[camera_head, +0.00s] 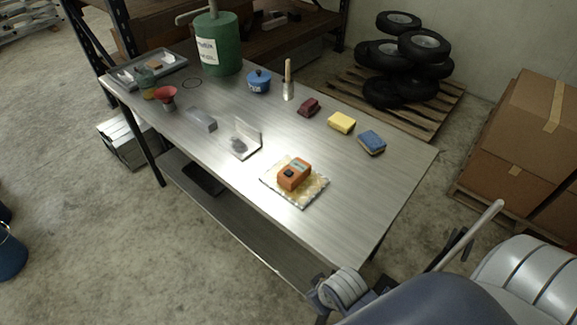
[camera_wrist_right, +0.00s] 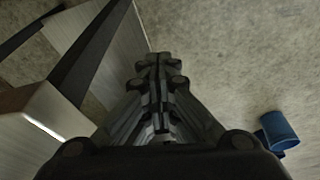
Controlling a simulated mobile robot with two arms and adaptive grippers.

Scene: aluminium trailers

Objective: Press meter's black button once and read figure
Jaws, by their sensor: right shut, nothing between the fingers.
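The meter is an orange box (camera_head: 295,173) with a dark face, which I take for its black button and small display. It lies on a pale patterned mat (camera_head: 309,194) near the front edge of the metal table. The display is too small to read. My right gripper (camera_wrist_right: 158,62) shows in the right wrist view, shut and empty, above the concrete floor. The meter is not in that view. In the head view my right arm comes in at the bottom right, below the table, and its fingers are hidden. My left gripper is not in view.
The table (camera_head: 371,193) also bears a yellow sponge (camera_head: 342,122), a blue sponge (camera_head: 371,142), a dark red block (camera_head: 309,106), an open white case (camera_head: 243,145) and a green canister (camera_head: 218,50). Bare tabletop lies right of the meter. Cardboard boxes (camera_head: 515,130) stand beyond.

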